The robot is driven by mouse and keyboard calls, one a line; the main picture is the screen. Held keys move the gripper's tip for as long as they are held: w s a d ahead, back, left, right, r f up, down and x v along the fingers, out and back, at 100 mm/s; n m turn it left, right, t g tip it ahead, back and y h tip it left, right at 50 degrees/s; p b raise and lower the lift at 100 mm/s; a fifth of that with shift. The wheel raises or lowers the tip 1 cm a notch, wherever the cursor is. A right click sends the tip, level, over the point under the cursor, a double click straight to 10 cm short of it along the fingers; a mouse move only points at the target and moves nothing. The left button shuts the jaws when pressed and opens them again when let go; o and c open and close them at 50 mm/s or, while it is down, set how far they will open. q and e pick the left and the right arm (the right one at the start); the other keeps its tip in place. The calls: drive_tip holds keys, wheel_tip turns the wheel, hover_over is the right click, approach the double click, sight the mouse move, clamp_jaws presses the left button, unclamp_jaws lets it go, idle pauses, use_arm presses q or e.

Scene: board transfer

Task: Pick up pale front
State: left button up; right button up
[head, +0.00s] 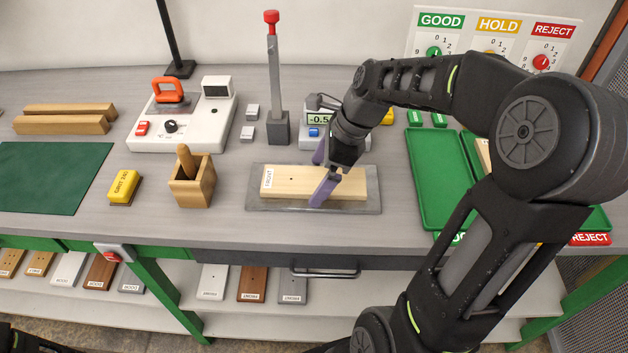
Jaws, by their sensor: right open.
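The pale front (290,182) is a light wooden board with a white label reading FRONT at its left end. It lies flat on a grey mat (258,206) in the middle of the bench. My right gripper (317,182) is open over the board, right of its middle. One purple finger shows at the board's far edge and the other at its near side. I cannot tell whether the fingers touch it. My left gripper is not in view.
A small display (319,118) and a grey post with a red top (277,90) stand behind the board. A wooden holder (192,183) and yellow block (124,186) are left. A green tray (437,170) is right, partly behind my arm.

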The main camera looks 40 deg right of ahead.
sight(319, 180)
drive_tip(key=shift+c, duration=0.2)
drive_tip(key=c, duration=1.8)
drive_tip(key=shift+o, duration=0.2)
wheel_tip(319, 180, up, 10)
drive_tip(key=shift+r, duration=0.15)
